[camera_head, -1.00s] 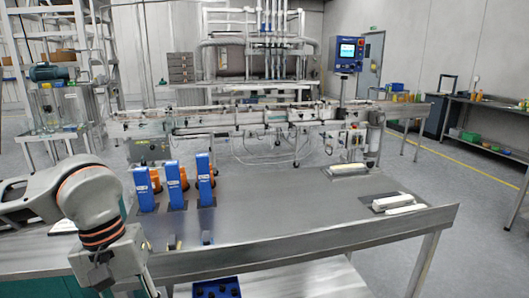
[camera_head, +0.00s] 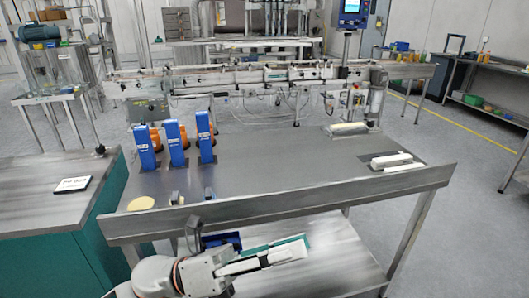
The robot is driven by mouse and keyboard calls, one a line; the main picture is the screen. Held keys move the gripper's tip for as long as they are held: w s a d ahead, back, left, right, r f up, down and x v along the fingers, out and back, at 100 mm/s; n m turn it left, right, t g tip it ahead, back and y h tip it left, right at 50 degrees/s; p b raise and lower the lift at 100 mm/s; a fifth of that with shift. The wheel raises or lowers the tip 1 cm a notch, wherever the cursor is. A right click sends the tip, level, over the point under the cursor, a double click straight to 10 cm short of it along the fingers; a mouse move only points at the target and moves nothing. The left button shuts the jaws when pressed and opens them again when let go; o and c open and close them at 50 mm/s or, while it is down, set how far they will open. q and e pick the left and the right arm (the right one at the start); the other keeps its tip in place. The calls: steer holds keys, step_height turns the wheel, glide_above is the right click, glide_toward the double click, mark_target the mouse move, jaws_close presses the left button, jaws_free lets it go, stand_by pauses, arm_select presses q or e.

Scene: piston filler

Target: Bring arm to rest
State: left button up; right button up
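My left arm comes in at the bottom of the head view, low in front of the table (camera_head: 300,160). My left gripper (camera_head: 193,230) appears as a small dark shape just past the table's front edge, beside a blue bin (camera_head: 234,238) on the lower shelf. It is too small and partly merged with the arm to tell whether it is open or shut. I see nothing clearly held in it. My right arm and gripper are not in view.
Blue stands (camera_head: 143,146) with orange parts line the table's left half. A pale yellow disc (camera_head: 140,203) lies near its left front corner. White blocks (camera_head: 391,160) lie on the right. A side bench (camera_head: 45,200) stands left; a conveyor machine (camera_head: 255,78) runs behind. The table's middle is clear.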

arm_select(q)
steer(key=w+a+f+n+t+y, duration=0.55)
steer(key=f+n+t, duration=0.3)
steer(key=n, duration=0.55)
steer(key=w+a+f+n+t+y, duration=0.55)
steer(key=f+n+t, duration=0.3)
steer(key=n, duration=0.55)
steer(key=s+a+f+n+g+y, duration=0.2)
steer(key=s+a+f+n+y, duration=0.1)
steer(key=f, duration=0.6)
steer(key=s+a+f+n+g+y, duration=0.2)
steer(key=s+a+f+n, duration=0.3)
steer(key=s+f, duration=0.3)
steer(key=s+a+f+n+g+y, duration=0.3)
steer(key=s+a+f+n, duration=0.2)
steer(key=f, duration=0.5)
steer(key=shift+s+f+n+y, duration=0.15)
steer(key=shift+f+n+y, duration=0.15)
steer(key=shift+f+y, duration=0.1)
steer(key=shift+c, duration=0.5)
